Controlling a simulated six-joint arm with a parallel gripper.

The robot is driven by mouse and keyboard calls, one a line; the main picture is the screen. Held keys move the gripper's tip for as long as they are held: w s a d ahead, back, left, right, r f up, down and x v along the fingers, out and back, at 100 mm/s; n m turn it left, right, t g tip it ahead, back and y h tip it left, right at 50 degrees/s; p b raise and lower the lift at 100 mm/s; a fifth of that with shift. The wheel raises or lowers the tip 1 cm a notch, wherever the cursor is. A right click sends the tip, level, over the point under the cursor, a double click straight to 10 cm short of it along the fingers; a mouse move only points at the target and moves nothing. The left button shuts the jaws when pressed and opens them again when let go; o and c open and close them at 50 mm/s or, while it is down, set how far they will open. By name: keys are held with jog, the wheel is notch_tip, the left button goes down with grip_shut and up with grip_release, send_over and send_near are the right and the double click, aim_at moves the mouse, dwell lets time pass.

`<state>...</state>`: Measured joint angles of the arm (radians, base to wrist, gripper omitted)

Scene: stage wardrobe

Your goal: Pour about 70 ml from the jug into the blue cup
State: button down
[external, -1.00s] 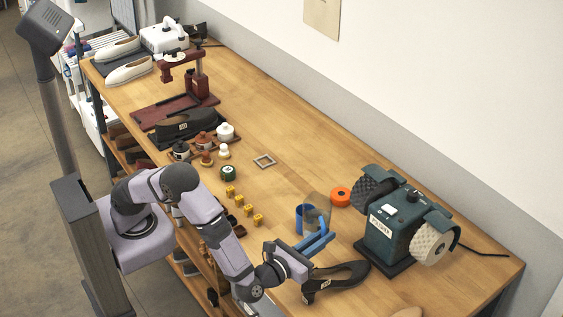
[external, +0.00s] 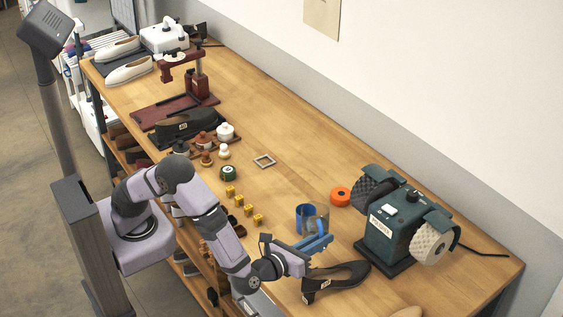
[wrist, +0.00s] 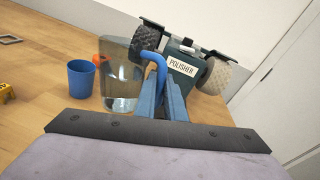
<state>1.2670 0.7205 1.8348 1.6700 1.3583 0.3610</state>
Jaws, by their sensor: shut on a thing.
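The clear jug with a blue handle (wrist: 122,78) is in front of my gripper (wrist: 166,100), which is shut on the handle. In the external view, the jug (external: 321,222) and my gripper (external: 318,244) are beside the blue cup (external: 303,214). The jug looks near upright there and partly overlaps the cup. In the wrist view, the blue cup (wrist: 81,80) stands upright on the bench, left of the jug, with a small gap between them in the picture.
A green polisher (external: 392,228) stands to the right on the bench (external: 285,130). An orange roll (external: 340,196) lies behind the cup, and a dark shoe (external: 335,281) lies near my gripper. Several yellow blocks (external: 248,209) and a small square frame (external: 264,161) lie to the left.

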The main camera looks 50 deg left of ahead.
aim_at(307, 216)
jog(key=a+f, duration=0.1)
jog(key=w+f+n+g+b, duration=0.1)
jog(key=f, duration=0.1)
jog(key=a+f+n+h+b, duration=0.1)
jog(key=shift+w+a+f+g, duration=0.15)
jog(key=shift+a+g, duration=0.15)
jog(key=shift+w+a+r+n+p, duration=0.15)
jog(key=shift+r+p, duration=0.3)
jog(key=shift+w+a+r+n+p, duration=0.1)
jog(key=shift+a+r+n+p, duration=0.05)
jog(key=shift+r+p, duration=0.3)
jog(key=shift+w+a+r+n+g+h, duration=0.15)
jog(key=shift+a+r+n+g+h, duration=0.15)
jog(key=shift+a+g, duration=0.15)
jog(key=shift+w+a+r+n+g+p, duration=0.25)
jog(key=shift+a+r+n+p, duration=0.2)
jog(key=shift+p, duration=0.4)
jog(key=shift+r, duration=0.2)
jog(key=shift+w+a+r+n+g+h+p, duration=0.15)
jog(key=shift+a+r+n+g+h+p, duration=0.15)
jog(key=shift+r+p, duration=0.25)
jog(key=shift+w+a+r+n+g+h+p, duration=0.1)
jog(key=shift+a+r+n+h+p, duration=0.15)
jog(key=shift+r+h+p, duration=0.25)
jog(key=shift+w+a+r+n+g+p, duration=0.3)
jog(key=shift+a+r+n+p, duration=0.1)
jog(key=shift+a+r+p, duration=0.15)
jog(key=shift+s+d+f, duration=0.1)
